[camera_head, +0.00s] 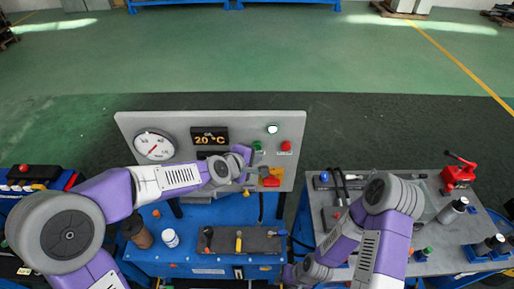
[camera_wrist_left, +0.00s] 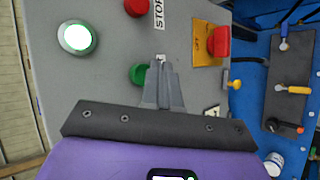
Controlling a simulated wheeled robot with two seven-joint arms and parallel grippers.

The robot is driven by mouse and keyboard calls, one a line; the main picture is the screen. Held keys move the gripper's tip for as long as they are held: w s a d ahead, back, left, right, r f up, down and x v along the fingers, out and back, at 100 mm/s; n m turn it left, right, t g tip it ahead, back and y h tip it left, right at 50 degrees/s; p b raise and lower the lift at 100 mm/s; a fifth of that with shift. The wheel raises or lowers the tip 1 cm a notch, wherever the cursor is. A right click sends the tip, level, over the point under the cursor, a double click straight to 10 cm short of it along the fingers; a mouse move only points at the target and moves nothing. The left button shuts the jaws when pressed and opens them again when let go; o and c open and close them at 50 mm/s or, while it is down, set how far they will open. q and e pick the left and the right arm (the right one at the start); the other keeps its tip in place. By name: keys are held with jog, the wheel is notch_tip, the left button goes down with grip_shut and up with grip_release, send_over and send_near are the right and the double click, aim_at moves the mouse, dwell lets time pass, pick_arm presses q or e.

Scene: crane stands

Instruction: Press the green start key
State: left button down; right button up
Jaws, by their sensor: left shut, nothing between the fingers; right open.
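The green start key (camera_head: 257,146) is a round button on the upright grey panel (camera_head: 220,122), left of a red button (camera_head: 286,146). In the left wrist view the green key (camera_wrist_left: 138,74) shows just left of the finger tips. My left gripper (camera_wrist_left: 160,65) is shut and empty, its fingers pointing toward the panel beside the key. I cannot tell whether they touch anything. In the head view my left gripper (camera_head: 250,160) is near the key, partly hidden by its own wrist. My right gripper (camera_head: 292,273) is low at the bottom centre, open, its fingers hard to make out.
A lit white lamp (camera_wrist_left: 77,38) and a red switch (camera_wrist_left: 220,42) on a yellow plate flank the key. The panel also carries a dial gauge (camera_head: 154,145) and a 20 °C display (camera_head: 209,136). A blue bench (camera_head: 185,220) lies below; a grey table (camera_head: 440,215) stands right.

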pick_arm(q)
jog(key=shift+s+b, duration=0.6)
jog(key=shift+s, duration=1.85)
jog(key=shift+f, duration=0.1)
jog(key=s+a+f+m+g+y+b, duration=0.1)
jog(key=s+a+f+m+g+b, duration=0.15)
jog(key=f, duration=1.15)
jog(key=s+a+f+m+g+y+b, duration=0.1)
jog(key=s+a+f+m+g+b, duration=0.2)
jog(key=f, duration=1.1)
jog(key=s+a+f+m+g+b, duration=0.1)
jog(key=s+f+m+b, duration=0.1)
jog(key=s+f, duration=0.5)
jog(key=s+a+f+m+g+b, duration=0.2)
jog(key=s+f, duration=0.6)
jog(key=f, duration=0.4)
jog(key=shift+s+a+f+b, duration=0.15)
jog(key=shift+a+b, duration=0.15)
jog(key=shift+b, duration=0.3)
jog(key=shift+m+g, duration=0.25)
jog(key=shift+g, duration=0.1)
